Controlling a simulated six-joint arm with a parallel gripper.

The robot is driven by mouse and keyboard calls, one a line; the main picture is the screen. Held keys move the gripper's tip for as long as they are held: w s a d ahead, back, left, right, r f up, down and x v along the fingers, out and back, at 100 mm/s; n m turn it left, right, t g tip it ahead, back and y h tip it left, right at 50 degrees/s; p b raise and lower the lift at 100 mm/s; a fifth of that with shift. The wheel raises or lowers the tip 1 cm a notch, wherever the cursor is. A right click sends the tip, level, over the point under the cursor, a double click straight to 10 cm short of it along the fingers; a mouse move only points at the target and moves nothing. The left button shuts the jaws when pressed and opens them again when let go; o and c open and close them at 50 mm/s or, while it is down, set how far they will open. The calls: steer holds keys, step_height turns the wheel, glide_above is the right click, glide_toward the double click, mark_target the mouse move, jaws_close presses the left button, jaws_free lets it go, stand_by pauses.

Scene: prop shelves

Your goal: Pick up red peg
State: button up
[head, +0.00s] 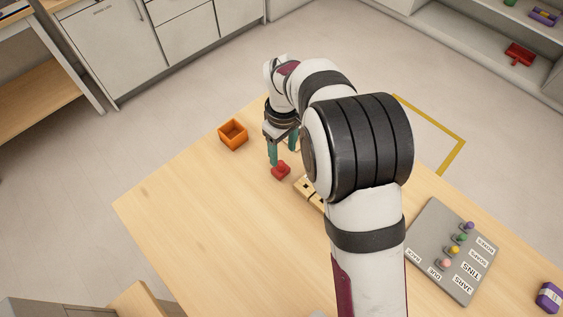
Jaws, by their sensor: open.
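The red peg (281,170) is a small red piece on the wooden table, near the middle. My gripper (282,158) is open, with its teal fingers pointing down just above and beside the red peg. One finger is at the peg's upper left; the other is at its upper right. I cannot tell from this view whether the fingers touch the peg or how far they are above the table.
An orange open box (233,134) stands left of my gripper. A wooden block with holes (309,190) is partly hidden by my arm. A grey labelled board (437,262) with several coloured pegs lies right. A purple object (549,297) sits far right. The table's left side is clear.

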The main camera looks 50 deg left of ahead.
mark_target(281, 162)
steer(key=f, duration=0.4)
steer(key=shift+s+a+f, duration=0.15)
steer(key=shift+a+f, duration=0.15)
steer(key=shift+f, duration=0.05)
jaws_close()
